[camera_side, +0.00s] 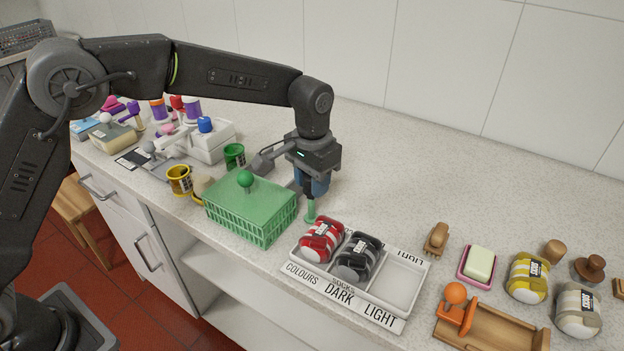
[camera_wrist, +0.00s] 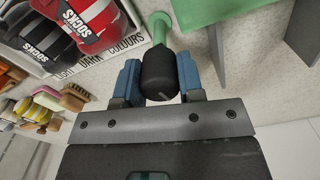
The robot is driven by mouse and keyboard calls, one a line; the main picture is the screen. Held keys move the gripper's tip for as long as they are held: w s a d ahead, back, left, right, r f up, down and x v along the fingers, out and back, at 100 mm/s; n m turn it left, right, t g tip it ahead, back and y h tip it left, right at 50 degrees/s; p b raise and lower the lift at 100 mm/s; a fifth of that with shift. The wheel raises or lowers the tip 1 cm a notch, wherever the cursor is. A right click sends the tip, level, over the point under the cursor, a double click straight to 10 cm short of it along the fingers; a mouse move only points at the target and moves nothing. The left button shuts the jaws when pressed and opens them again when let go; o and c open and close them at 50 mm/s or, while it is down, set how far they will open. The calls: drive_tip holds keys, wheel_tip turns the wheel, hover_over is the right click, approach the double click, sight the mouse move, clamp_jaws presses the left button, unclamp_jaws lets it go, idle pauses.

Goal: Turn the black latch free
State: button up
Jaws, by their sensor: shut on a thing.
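The black latch (camera_wrist: 159,78) is a rounded black piece between my two blue fingers in the wrist view. A green stem (camera_wrist: 160,24) with a round end shows just beyond it. My gripper (camera_wrist: 158,86) is shut on the latch, with a finger on each side. In the side view my gripper (camera_side: 310,190) points down beside the right end of the green basket (camera_side: 262,222). A small green post (camera_side: 310,211) stands below the fingers. The basket's green lid (camera_side: 225,195) is on, with a green ball knob (camera_side: 245,178). The fingers hide part of the latch.
A white sorting tray (camera_side: 400,285) with red and black sock bundles stands close to the right of my gripper. Further right are a soap dish (camera_side: 478,265) and a wooden tray (camera_side: 490,330). The counter behind is clear.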

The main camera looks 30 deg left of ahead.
drive_tip(key=shift+m, duration=1.1)
drive_tip(key=o, duration=0.9)
drive_tip(key=shift+r, duration=6.9)
